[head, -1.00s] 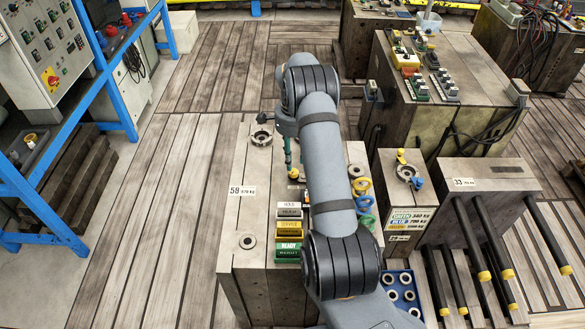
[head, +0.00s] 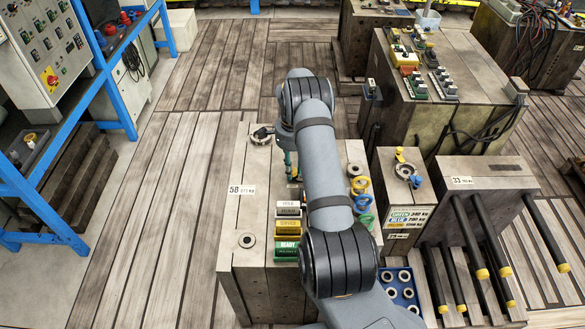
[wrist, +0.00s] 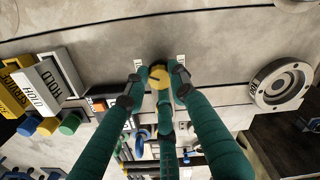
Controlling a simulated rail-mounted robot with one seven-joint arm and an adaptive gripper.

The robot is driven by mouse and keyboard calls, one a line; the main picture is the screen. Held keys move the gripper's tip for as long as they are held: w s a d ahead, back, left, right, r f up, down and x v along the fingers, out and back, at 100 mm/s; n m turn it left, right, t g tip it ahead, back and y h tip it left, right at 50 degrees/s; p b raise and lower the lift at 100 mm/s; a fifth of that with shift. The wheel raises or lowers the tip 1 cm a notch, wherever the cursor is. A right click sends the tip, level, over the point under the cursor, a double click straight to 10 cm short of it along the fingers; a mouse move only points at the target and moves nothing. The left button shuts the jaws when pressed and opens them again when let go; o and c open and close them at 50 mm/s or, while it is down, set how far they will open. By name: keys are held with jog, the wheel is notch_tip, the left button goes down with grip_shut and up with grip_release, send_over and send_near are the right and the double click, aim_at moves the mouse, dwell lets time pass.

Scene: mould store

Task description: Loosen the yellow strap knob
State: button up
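The yellow strap knob (wrist: 159,76) shows in the wrist view on the grey top of the block marked 58 (head: 233,215). My gripper (wrist: 159,82) has three green fingers, with their dark tips placed around the knob, left, right and near side. The tips are very close to the knob; I cannot tell whether they touch it. In the head view my gripper (head: 291,168) is low over the block, mostly behind my arm, and the knob is hidden there.
HOLD, SERVICE and READY label blocks (head: 288,228) stand left of my forearm. A round metal ring (wrist: 281,82) lies right of the fingers in the wrist view. Coloured rings (head: 361,203) hang at the block's right edge. Open plank floor (head: 150,220) lies to the left.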

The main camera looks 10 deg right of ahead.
grip_shut()
jog(key=shift+w+f+n+b, duration=0.1)
jog(key=shift+f+n+b, duration=0.1)
jog(key=shift+n+b, duration=0.55)
jog(key=n, duration=0.1)
jog(key=n+b, duration=0.1)
jog(key=shift+r+n, duration=0.2)
jog(key=shift+n, duration=0.15)
jog(key=shift+o, duration=2.2)
grip_release()
jog(key=shift+r, duration=0.1)
